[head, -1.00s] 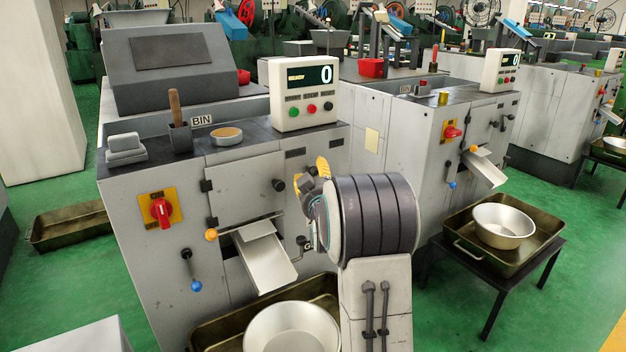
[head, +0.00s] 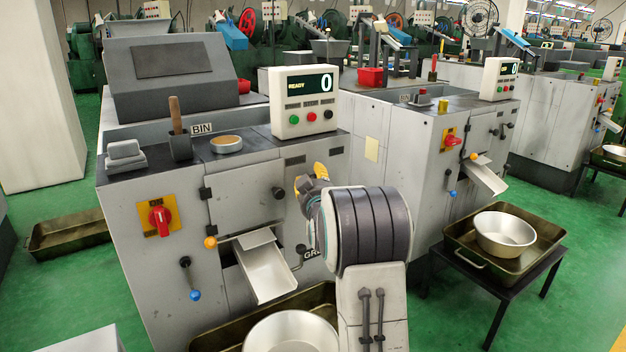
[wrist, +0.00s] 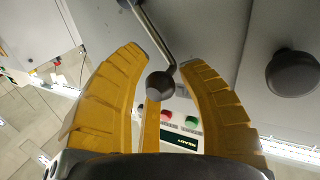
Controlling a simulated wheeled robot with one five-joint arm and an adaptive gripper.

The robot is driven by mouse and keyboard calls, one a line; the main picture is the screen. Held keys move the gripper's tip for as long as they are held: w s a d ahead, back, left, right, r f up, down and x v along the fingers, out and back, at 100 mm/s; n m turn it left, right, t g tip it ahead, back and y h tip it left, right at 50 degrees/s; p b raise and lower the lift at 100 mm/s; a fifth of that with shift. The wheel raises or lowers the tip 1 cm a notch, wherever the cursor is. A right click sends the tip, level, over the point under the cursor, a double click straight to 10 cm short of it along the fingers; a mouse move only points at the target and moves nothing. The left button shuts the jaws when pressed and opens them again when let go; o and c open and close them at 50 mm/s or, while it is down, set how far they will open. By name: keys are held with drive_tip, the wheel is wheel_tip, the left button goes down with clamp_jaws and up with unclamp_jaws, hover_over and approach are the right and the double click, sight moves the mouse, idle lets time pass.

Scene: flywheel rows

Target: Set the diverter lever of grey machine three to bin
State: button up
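The nearest grey machine (head: 240,190) stands at the left in the head view; I see no number on it. A bent metal lever with a black ball knob (wrist: 160,85) shows in the wrist view. The ball lies between the yellow fingers of my gripper (wrist: 165,62), which is open with gaps on both sides. In the head view my gripper (head: 311,182) is at the machine's front, right of the round black door knob (head: 278,192). The lever's dark pivot (head: 300,249) shows beside a partly hidden "GR" label; my wrist hides the rest. A "BIN" plate (head: 202,129) is on top.
The front also has an orange-ball lever (head: 210,242), a blue-ball lever (head: 195,295), a red rotary switch (head: 160,216) and a chute (head: 266,272) over a metal bowl (head: 291,332). Another grey machine (head: 400,150) stands to the right.

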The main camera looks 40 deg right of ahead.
clamp_jaws()
idle(0.3)
